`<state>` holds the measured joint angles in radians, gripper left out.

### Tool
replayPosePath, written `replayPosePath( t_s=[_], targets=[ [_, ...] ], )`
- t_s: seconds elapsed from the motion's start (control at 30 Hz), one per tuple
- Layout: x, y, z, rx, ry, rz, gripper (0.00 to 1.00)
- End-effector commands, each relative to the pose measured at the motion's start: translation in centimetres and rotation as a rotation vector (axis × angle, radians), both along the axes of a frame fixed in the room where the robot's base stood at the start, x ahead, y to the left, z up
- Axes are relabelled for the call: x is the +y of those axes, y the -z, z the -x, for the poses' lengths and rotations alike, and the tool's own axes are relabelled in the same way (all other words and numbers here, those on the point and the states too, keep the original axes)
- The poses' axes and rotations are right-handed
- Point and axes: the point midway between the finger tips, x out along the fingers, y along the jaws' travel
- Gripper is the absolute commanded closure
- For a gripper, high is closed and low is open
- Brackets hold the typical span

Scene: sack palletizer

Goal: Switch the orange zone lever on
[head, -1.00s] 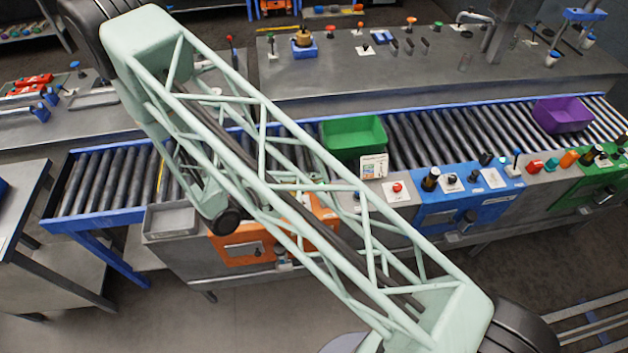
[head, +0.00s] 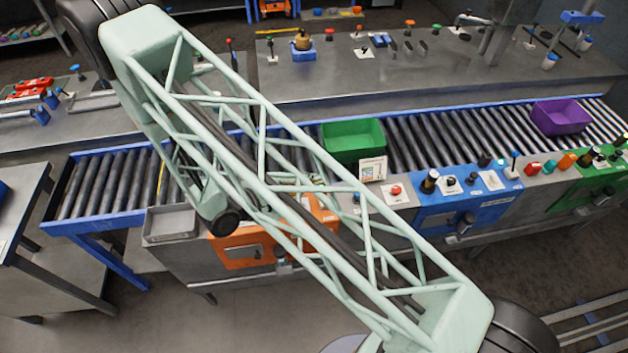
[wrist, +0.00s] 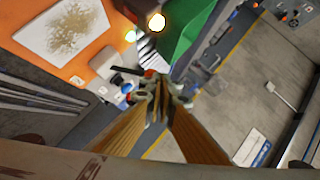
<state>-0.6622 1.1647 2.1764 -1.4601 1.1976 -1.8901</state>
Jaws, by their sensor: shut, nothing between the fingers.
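The orange zone panel (head: 236,250) is on the near side of the conveyor in the head view, partly behind my lattice arm. In the wrist view an orange surface (wrist: 78,74) fills the upper left. A small white fitting with a black part (wrist: 120,77) stands at its edge, close to the left of my fingertips. I cannot tell whether this is the zone lever, or which way the lever is set. My gripper (wrist: 161,88) is shut and empty, its fingertips together. Whether they touch anything is unclear. The head view hides the gripper behind the arm.
A green bin (head: 352,141) and a purple bin (head: 561,117) are on the roller conveyor (head: 440,137). A grey tray (head: 170,223) is left of the orange panel. A blue panel (head: 467,206) with several controls is to the right. The front floor is clear.

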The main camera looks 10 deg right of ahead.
Motion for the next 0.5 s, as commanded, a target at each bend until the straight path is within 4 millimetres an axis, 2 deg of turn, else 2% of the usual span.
replayPosePath(
  t_s=[0.5],
  targets=[
    [0.0,-0.65,0.0,0.0,0.0,0.0,1.0]
  ],
)
